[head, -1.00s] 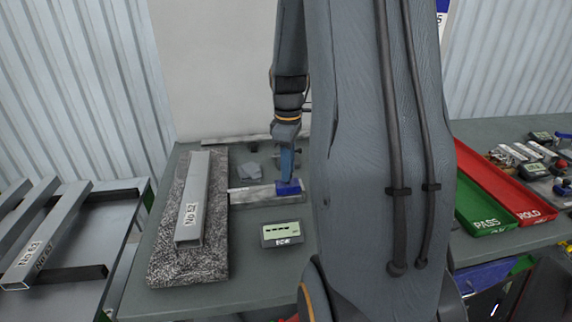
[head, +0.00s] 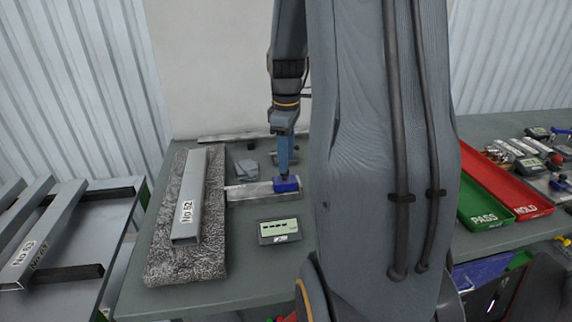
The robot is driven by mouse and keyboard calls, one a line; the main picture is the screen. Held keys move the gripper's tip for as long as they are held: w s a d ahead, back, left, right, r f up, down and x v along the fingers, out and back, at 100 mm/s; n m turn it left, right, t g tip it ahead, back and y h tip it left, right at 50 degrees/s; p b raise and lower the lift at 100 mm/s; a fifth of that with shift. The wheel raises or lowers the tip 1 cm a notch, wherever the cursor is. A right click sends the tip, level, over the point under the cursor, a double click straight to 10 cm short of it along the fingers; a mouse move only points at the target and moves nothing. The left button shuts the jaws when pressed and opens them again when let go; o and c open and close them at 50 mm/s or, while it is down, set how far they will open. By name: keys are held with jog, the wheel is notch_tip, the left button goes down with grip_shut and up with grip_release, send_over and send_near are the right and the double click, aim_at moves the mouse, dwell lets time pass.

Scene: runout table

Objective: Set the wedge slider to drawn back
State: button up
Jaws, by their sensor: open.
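The wedge slider seems to be the blue block (head: 287,186) at the right end of a flat metal rail (head: 246,192) on the table. My gripper (head: 284,175) points down at the blue block from above, its tip touching or just over it. The jaws are open, but the gap between them is too small to see here. I cannot tell whether the block sits between the jaws. The rail's left end reaches toward the granite-like slab.
A grey speckled slab (head: 160,262) bears a metal bar labelled No 52 (head: 188,215). A small display (head: 279,231) lies in front of the rail. A green PASS tray (head: 478,214) and red HOLD tray (head: 522,204) stand at right. My arm hides the table's middle.

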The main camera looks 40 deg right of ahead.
jog(key=shift+r+b, duration=0.5)
jog(key=shift+r, duration=2.1)
